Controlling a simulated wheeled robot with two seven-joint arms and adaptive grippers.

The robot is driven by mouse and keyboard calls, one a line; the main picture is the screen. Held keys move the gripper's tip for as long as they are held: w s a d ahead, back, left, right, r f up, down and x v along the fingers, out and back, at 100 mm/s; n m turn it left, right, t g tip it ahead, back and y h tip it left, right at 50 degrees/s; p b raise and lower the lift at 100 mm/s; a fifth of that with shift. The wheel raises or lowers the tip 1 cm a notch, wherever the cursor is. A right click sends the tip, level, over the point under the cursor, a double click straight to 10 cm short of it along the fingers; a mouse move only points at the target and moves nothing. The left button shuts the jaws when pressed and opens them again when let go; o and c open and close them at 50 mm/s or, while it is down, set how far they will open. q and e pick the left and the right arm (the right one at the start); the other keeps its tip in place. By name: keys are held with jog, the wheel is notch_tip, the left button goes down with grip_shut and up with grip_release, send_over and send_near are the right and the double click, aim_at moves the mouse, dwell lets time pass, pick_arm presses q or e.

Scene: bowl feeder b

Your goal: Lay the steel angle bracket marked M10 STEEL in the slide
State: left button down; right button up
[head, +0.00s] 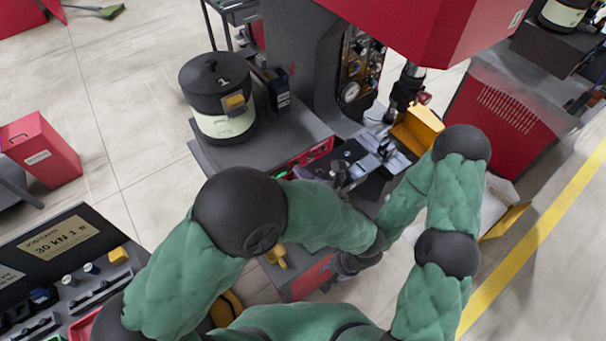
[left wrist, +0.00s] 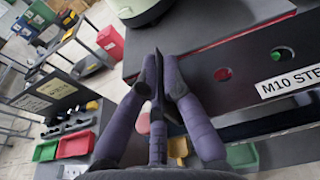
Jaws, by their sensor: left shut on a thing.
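My left gripper (left wrist: 157,75) has purple fingers shut on a thin dark piece (left wrist: 156,98), seen nearly edge-on between them. No marking shows on it, so I cannot tell from its face that it is the steel angle bracket. A white label reading M10 STE (left wrist: 290,82), cut off by the frame edge, sits on that panel. I cannot make out the slide with certainty.
A dark bowl feeder (head: 215,85) with a pale base stands on the grey bench (head: 205,152). Metal fixture parts (head: 382,148) and a yellow chute (head: 417,127) are under the red press (head: 440,30). The panel has a red button (left wrist: 222,74) and a green button (left wrist: 281,54).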

pick_arm(q)
jog(key=shift+f+b, duration=1.9)
jog(key=shift+f, duration=0.85)
jog(key=shift+f+b, duration=1.1)
jog(key=shift+f, duration=0.45)
jog(key=c, duration=1.3)
grip_release()
jog(key=shift+s+f, duration=0.1)
jog(key=shift+s+f, duration=0.1)
jog(key=shift+s+d, duration=0.3)
jog(key=shift+s, duration=0.1)
jog(key=shift+r+v, duration=0.15)
jog(key=shift+v, duration=1.45)
jog(key=shift+r+v, duration=0.15)
jog(key=shift+v, duration=1.45)
